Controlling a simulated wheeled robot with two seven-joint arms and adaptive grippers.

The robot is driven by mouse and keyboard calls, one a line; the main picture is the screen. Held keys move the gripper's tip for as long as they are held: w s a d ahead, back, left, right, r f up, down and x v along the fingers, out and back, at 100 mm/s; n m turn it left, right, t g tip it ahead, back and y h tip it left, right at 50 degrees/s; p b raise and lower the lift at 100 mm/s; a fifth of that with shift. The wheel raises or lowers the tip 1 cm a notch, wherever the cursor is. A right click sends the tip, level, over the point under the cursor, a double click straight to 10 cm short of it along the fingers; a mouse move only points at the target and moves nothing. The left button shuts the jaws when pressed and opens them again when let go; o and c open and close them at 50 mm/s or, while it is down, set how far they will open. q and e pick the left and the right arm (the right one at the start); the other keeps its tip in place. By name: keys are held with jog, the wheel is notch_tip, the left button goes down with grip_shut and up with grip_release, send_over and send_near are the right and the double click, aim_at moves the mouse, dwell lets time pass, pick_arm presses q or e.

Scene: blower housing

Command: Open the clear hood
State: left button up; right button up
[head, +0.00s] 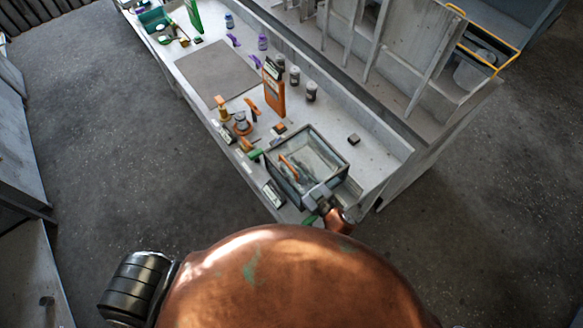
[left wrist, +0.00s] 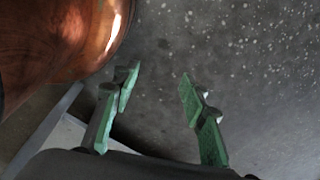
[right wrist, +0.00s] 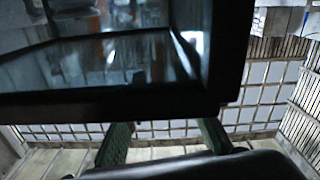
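The clear hood (head: 322,152) is a dark-framed box with see-through panes at the near end of the workbench. An orange item shows through its panes. I cannot tell for sure whether it is raised. My right gripper (head: 318,205) is at its near edge in the head view. In the right wrist view the hood's dark frame and glass (right wrist: 110,65) fill the upper part. The green fingers of my right gripper (right wrist: 163,128) are spread apart below the frame, with tips partly hidden by it. My left gripper (left wrist: 160,85) is open and empty above the floor.
The workbench (head: 365,175) also bears an orange device (head: 274,95), a grey mat (head: 217,72), several small jars, and a small dark block (head: 354,139) right of the hood. A raised wall runs along the bench's right side. Open floor lies left of the bench.

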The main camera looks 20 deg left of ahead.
grip_shut()
pick_arm(q)
jog(key=shift+s+a, duration=0.1)
jog(key=shift+s, duration=1)
jog(key=shift+w, duration=0.1)
jog(key=shift+w, duration=0.4)
